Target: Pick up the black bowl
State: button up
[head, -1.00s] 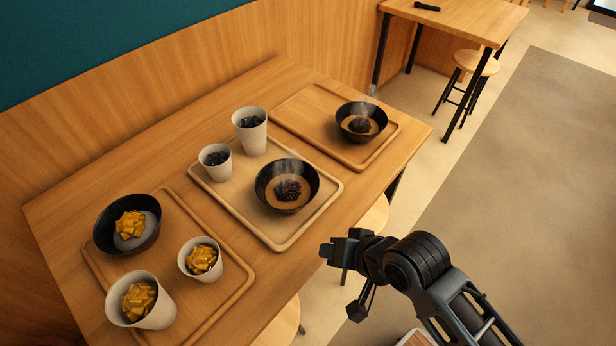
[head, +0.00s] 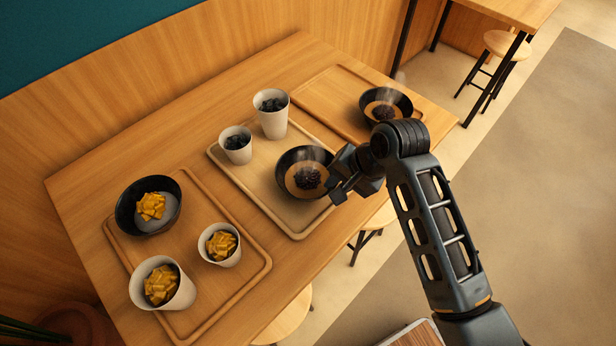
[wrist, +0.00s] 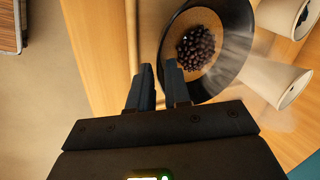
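The middle black bowl (head: 298,156) holds tan liquid topped with dark beans and steams on the middle tray. My gripper (head: 338,184) is at its right rim. In the wrist view the bowl (wrist: 236,66) is just ahead of my gripper (wrist: 159,68). The two fingers are apart, one over the bowl's inside and one outside its near rim; I cannot tell whether they touch it. Another black bowl (head: 400,100) with beans is on the right tray, partly behind my arm. A third black bowl (head: 128,220), with yellow cubes, is on the left tray.
The middle tray (head: 236,185) also holds two white cups (head: 272,122) of dark cubes. The left tray (head: 258,268) also holds two white cups (head: 222,262) of yellow cubes. The right tray (head: 318,88) has bare room on its left. A wood wall borders the table's back.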

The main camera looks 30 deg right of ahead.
aim_at(323, 193)
jog(key=shift+x, duration=2.35)
jog(key=shift+w, duration=0.1)
jog(key=shift+c, duration=0.4)
grip_shut()
